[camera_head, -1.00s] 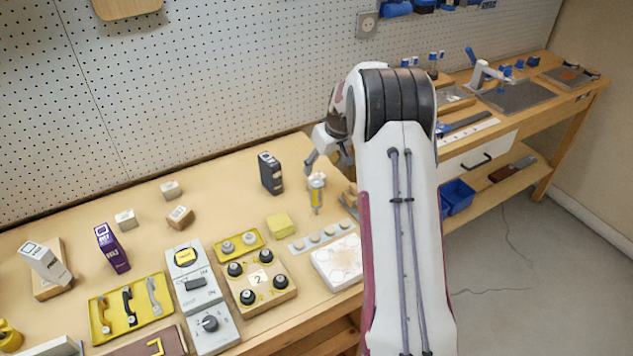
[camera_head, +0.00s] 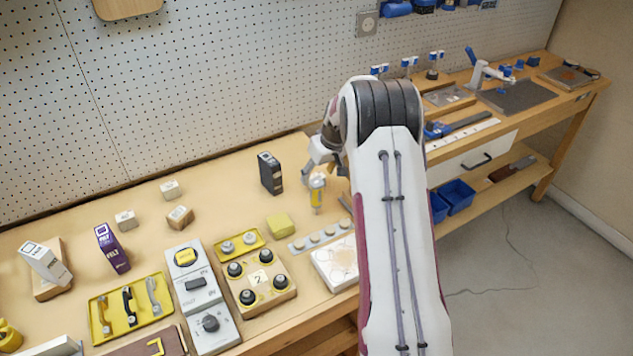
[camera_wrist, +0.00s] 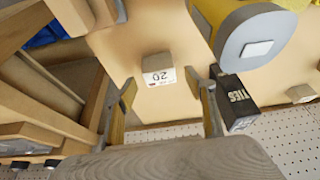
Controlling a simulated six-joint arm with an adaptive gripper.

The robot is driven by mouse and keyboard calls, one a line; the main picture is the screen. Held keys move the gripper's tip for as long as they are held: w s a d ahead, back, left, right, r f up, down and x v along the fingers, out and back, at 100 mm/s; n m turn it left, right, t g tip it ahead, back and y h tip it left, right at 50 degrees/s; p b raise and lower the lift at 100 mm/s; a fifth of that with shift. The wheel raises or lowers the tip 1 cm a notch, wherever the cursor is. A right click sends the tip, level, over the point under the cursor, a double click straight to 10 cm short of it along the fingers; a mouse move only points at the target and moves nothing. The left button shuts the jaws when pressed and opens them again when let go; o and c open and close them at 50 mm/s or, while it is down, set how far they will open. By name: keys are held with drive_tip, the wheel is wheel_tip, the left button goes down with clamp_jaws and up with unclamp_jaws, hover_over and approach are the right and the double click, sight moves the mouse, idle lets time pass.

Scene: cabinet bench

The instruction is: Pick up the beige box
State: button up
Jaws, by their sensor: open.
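In the wrist view a small beige box (camera_wrist: 156,68) with a white label reading "20" lies on the bench, ahead of and between my fingers. My gripper (camera_wrist: 160,86) is open, with one finger to each side of the box in the picture and nothing held. I cannot tell how far above the bench the fingertips are. In the head view my gripper (camera_head: 320,165) hangs near the right end of the near bench, partly hidden by my arm, which also hides the labelled box.
A yellow and grey upright object (camera_wrist: 245,35) stands close to my right finger in the wrist view. A dark box (camera_wrist: 236,101) stands beside it, also in the head view (camera_head: 270,173). Small pale blocks (camera_head: 180,216) lie left. Bare bench surrounds the labelled box.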

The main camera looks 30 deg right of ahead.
drive_tip(key=shift+x, duration=1.4)
drive_tip(key=c, duration=1.2)
